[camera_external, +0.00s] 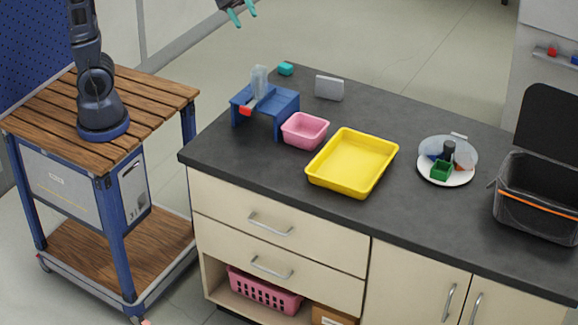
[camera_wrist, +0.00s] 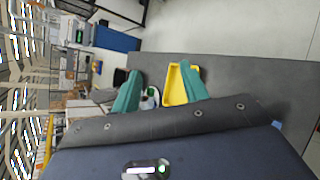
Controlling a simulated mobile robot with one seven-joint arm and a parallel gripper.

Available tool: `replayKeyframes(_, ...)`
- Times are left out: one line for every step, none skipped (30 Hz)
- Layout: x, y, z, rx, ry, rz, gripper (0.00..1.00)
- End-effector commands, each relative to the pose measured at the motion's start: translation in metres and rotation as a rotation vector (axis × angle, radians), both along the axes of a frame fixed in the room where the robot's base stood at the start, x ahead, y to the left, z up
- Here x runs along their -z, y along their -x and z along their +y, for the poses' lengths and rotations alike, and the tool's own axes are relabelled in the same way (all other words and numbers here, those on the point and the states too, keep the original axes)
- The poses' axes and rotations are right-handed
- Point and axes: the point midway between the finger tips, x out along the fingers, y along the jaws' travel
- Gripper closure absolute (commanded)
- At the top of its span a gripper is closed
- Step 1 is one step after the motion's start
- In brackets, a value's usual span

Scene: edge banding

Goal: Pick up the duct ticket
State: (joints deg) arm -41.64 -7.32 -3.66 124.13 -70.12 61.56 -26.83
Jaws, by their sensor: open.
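My gripper (camera_external: 244,17) shows at the top edge of the external view, with its two teal fingers apart and nothing between them. It is high above the counter's far left side. In the wrist view my gripper (camera_wrist: 161,69) also shows its fingers spread and empty. I cannot tell for sure which thing is the duct ticket. A small pale grey card-like piece (camera_external: 329,88) stands upright near the counter's back edge, apart from other things. A clear upright piece (camera_external: 260,82) and a small red piece (camera_external: 246,109) are at a blue stand (camera_external: 285,104).
The dark counter (camera_external: 430,225) also holds a teal block (camera_external: 286,69), a pink bin (camera_external: 305,129), a yellow tray (camera_external: 352,162), a white plate (camera_external: 446,177) with small items, and a black open container (camera_external: 537,198). The tray also shows in the wrist view (camera_wrist: 177,86).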

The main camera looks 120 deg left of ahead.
Motion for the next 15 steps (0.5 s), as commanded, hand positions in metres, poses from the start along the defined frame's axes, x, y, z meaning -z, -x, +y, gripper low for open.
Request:
replayKeyframes(0.002,-0.008,0.028,-0.073,0.070,-0.006,0.56)
replayKeyframes(0.002,-0.013,0.044,-0.116,0.112,-0.013,0.56)
replayKeyframes(0.002,-0.018,0.065,-0.172,0.170,-0.024,0.56)
replayKeyframes(0.002,-0.021,0.081,-0.215,0.212,-0.034,0.56)
replayKeyframes(0.003,-0.024,0.098,-0.257,0.257,-0.044,0.56)
replayKeyframes(0.004,-0.027,0.122,-0.313,0.313,-0.059,0.56)
replayKeyframes(0.004,-0.028,0.140,-0.356,0.356,-0.071,0.56)
replayKeyframes(0.005,-0.029,0.158,-0.396,0.399,-0.083,0.56)
replayKeyframes(0.007,-0.028,0.182,-0.450,0.455,-0.101,0.56)
replayKeyframes(0.008,-0.027,0.199,-0.488,0.494,-0.116,0.56)
replayKeyframes(0.010,-0.026,0.216,-0.525,0.532,-0.129,0.56)
replayKeyframes(0.011,-0.023,0.237,-0.569,0.579,-0.149,0.56)
replayKeyframes(0.013,-0.021,0.252,-0.600,0.612,-0.162,0.56)
replayKeyframes(0.014,-0.018,0.266,-0.629,0.642,-0.176,0.56)
replayKeyframes(0.016,-0.014,0.284,-0.665,0.681,-0.193,0.56)
